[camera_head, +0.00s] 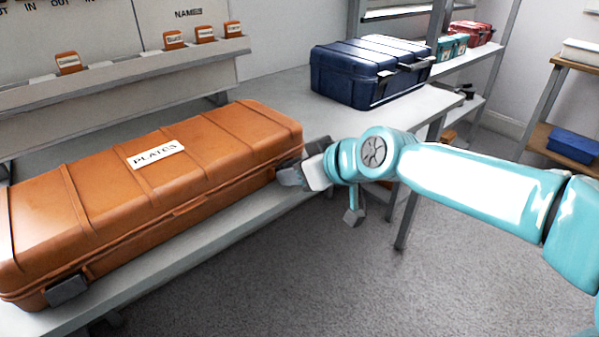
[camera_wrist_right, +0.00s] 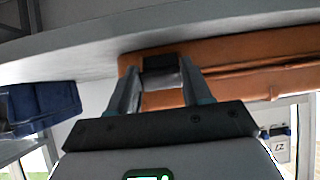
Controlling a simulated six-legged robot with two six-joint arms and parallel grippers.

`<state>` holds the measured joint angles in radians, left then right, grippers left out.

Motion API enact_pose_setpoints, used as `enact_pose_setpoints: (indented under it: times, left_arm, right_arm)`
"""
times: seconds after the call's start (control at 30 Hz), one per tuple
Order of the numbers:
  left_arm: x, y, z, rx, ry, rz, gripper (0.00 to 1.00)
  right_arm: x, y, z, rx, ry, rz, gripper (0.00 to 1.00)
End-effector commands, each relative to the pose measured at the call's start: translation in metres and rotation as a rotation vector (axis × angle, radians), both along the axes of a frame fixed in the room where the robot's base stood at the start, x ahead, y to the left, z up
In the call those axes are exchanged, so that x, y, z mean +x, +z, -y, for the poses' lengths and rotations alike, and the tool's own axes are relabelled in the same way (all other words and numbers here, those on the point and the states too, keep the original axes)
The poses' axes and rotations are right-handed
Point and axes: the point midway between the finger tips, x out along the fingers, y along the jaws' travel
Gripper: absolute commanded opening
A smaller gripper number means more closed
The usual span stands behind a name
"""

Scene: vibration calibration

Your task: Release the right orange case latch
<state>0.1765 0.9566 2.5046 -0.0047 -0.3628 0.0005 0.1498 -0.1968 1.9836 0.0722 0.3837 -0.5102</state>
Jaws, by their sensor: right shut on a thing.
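The long orange case (camera_head: 80,205), labelled PLATES, lies on the light grey bench with its lid down. Its left latch (camera_head: 67,290) is a dark grey block on the front face, near the left end. My right gripper (camera_head: 296,172) is at the right end of the case front, mostly hiding the right latch in the head view. In the right wrist view, the right latch (camera_wrist_right: 161,66) shows as a black and grey block between the two fingers of my right gripper (camera_wrist_right: 160,82), which is shut on it. Whether the latch is released cannot be told. My left gripper is out of view.
A dark blue case (camera_head: 345,75) stands on the bench (camera_head: 285,90) behind and right of the orange case. Small teal cases (camera_head: 447,47) and red cases (camera_head: 470,32) stand farther back. Open carpet (camera_head: 320,285) lies in front of the bench.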

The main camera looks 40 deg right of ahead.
Motion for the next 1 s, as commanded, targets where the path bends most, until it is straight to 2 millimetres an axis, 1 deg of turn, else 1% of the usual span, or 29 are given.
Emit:
enact_pose_setpoints:
  times: [0.17, 0.2, 0.23, 0.27, 0.53, 0.67, 0.77, 1.0]
  left_arm:
    - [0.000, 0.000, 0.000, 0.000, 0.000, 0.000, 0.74]
    - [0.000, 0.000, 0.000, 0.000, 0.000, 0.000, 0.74]
    - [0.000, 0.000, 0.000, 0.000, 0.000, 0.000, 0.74]
    - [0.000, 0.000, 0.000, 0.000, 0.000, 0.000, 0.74]
    - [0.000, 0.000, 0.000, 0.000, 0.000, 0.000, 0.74]
    - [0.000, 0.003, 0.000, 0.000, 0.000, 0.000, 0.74]
    - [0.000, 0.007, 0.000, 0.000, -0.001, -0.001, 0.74]
    - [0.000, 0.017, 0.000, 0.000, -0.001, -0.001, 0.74]
  right_arm:
    - [0.000, 0.002, 0.000, -0.001, -0.002, 0.004, 0.18]
    - [0.000, 0.002, 0.000, -0.001, -0.002, 0.004, 0.62]
    - [0.000, 0.002, 0.000, -0.001, -0.002, 0.004, 0.72]
    - [0.000, 0.001, 0.000, -0.001, -0.002, 0.004, 0.74]
    - [0.000, 0.001, 0.000, 0.000, -0.001, 0.001, 0.74]
    - [-0.009, 0.008, 0.002, 0.000, -0.002, 0.003, 0.74]
    - [-0.025, 0.020, 0.004, 0.000, -0.004, 0.005, 0.74]
    - [-0.078, 0.057, 0.011, 0.001, -0.006, 0.007, 0.74]
